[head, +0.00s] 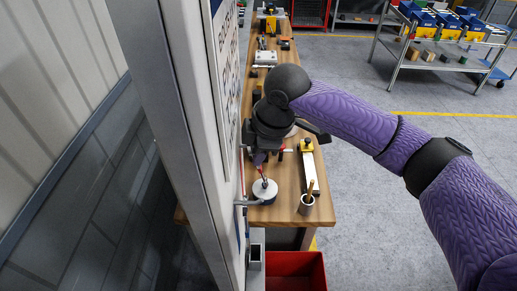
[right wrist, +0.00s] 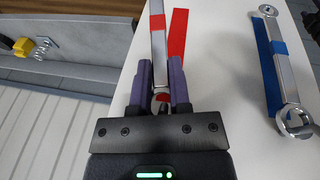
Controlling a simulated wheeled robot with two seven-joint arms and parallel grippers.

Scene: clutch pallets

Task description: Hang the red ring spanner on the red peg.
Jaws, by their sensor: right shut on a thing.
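My right gripper (head: 261,158) is beside the upright panel in the head view. In the right wrist view its fingers (right wrist: 161,68) are shut on the red ring spanner (right wrist: 158,45), a silver bar with a red band. The spanner runs away from me past the fingertips, close over the white board (right wrist: 223,90). A red strip (right wrist: 178,38) on the board lies just right of the spanner, slightly tilted to it. A ring with some red shows between the fingers; I cannot tell whether that red is the peg. My left gripper is out of view.
A blue-banded spanner (right wrist: 276,75) hangs on the board over a blue strip, to the right. The wooden bench (head: 286,205) holds a round grey-topped object (head: 265,189) and a cup (head: 306,204). A red bin (head: 296,270) stands below.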

